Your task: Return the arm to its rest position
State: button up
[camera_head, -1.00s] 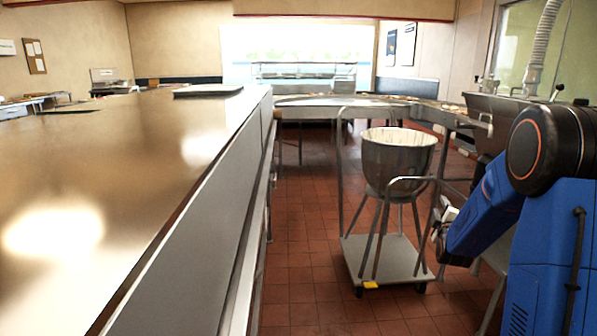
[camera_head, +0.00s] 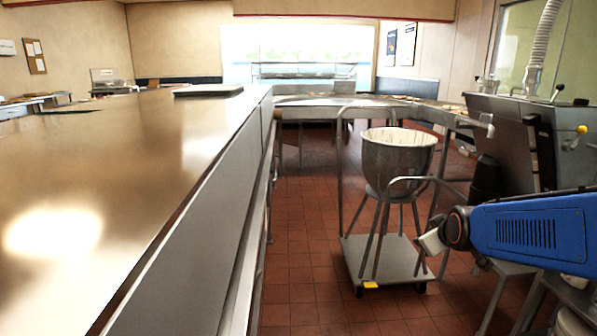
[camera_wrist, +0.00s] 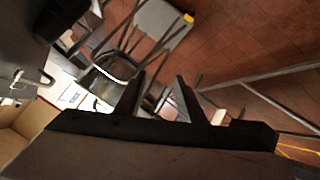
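My gripper (camera_wrist: 160,84) shows in the wrist view as two dark fingers with a clear gap between them. It is open and nothing is between the fingers. In the head view, my blue arm reaches in from the right edge, roughly level, with a dark wrist joint and a pale end part at its left. The gripper fingers cannot be made out there. The arm's end appears just right of the trolley; whether they are close in depth I cannot tell.
A large bowl (camera_head: 397,158) on a legged stand is on a wheeled trolley (camera_head: 403,262); the trolley also shows in the wrist view (camera_wrist: 160,25). A long metal counter (camera_head: 130,165) fills the left. Grey machinery (camera_head: 505,125) stands at right. Red tiled floor (camera_head: 305,220) between is clear.

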jog(key=s+a+f+m+g, duration=0.2)
jog(key=s+a+g, duration=0.1)
jog(key=s, duration=1.1)
jog(key=s+a+f+m+g+y, duration=0.1)
jog(key=s+a+f+m+g, duration=0.1)
jog(key=s, duration=1.3)
jog(key=shift+s+a+m+g, duration=0.3)
jog(key=shift+a+m+g, duration=0.1)
jog(key=shift+a+m, duration=0.2)
